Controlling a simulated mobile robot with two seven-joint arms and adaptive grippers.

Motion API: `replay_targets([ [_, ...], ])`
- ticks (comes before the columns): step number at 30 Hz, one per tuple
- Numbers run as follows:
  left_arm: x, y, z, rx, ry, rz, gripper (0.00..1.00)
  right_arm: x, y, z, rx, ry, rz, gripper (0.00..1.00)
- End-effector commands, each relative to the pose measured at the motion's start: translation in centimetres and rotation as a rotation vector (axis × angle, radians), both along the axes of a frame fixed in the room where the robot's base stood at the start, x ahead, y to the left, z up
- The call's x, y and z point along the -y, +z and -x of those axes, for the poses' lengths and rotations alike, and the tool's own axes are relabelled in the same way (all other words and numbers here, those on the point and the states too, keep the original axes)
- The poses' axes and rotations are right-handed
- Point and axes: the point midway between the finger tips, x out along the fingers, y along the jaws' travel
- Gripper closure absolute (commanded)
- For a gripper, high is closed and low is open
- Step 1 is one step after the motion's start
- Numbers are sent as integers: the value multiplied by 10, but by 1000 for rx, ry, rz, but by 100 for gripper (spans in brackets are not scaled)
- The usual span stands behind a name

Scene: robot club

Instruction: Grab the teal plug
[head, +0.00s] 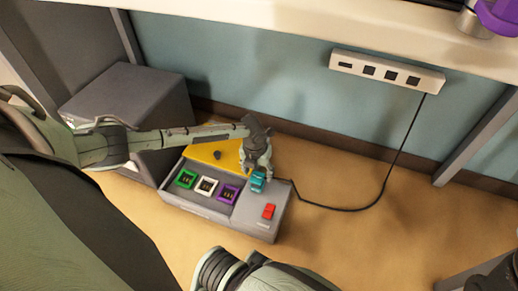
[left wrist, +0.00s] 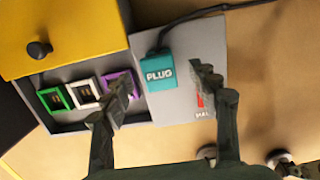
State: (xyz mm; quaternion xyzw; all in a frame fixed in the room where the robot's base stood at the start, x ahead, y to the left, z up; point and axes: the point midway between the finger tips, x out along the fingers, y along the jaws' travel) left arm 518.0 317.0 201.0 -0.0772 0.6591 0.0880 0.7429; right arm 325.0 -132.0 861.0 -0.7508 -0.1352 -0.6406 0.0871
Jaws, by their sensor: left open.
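The teal plug (head: 258,181) rests on the grey top of the power box (head: 240,213), at the right of the socket row. It also shows in the left wrist view (left wrist: 160,72), marked "PLUG", with a dark cable leaving its far end. My left gripper (head: 258,165) is just above the plug. In the left wrist view its two fingers (left wrist: 160,97) are apart, one on each side of the plug, and nothing is held. I cannot tell if either finger touches it.
The box has green, white and purple sockets (left wrist: 118,82), a yellow lid (left wrist: 65,38) with a black knob, and a red switch (head: 268,212). A black cable runs across the floor to a wall power strip (head: 386,72). A grey cabinet (head: 135,98) stands left.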

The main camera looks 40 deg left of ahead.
Motion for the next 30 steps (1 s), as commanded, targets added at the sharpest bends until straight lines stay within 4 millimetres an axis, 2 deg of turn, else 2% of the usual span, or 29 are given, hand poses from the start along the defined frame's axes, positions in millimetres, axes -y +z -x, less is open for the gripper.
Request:
replay_targets([
  [3, 0, -22, 2, 0, 0, 0, 40, -1, -3, -1, 24, 0, 16, 100],
  [9, -1, -46, 0, 1, 2, 2, 40, -4, 0, -3, 52, 0, 41, 100],
  [18, -1, -48, 0, 1, 1, 1, 40, -5, 2, -4, 54, -2, 45, 100],
  [30, -1, -48, 0, 1, 1, 1, 89, -5, 2, -4, 53, -2, 46, 100],
])
